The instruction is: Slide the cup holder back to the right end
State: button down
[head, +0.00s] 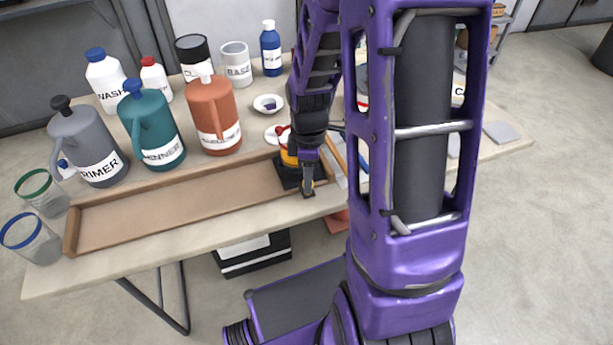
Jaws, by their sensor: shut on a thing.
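A long shallow wooden tray (170,205) runs along the front of the table. The cup holder (287,176), a dark block with a yellow-orange part on top, sits at the right end of the tray, partly hidden by my gripper and arm. My gripper (308,190) points down at the block's right side and is shut on it, though the contact itself is hard to see. My arm hides part of the tray's right end.
Grey (90,145), teal (153,125) and orange (214,112) jugs stand behind the tray. Two clear cups with coloured rims (30,238) stand left of it. Bottles, tins and small dishes (268,103) are farther back. The tray's left and middle are empty.

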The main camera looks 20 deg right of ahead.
jog(key=c, duration=0.9)
grip_release()
jog(key=shift+d, duration=0.4)
jog(key=shift+a, duration=0.1)
jog(key=shift+r, duration=0.1)
notch_tip(320, 180, up, 17)
jog(key=p, duration=0.3)
jog(key=shift+r+p, duration=0.2)
jog(key=shift+p, duration=0.1)
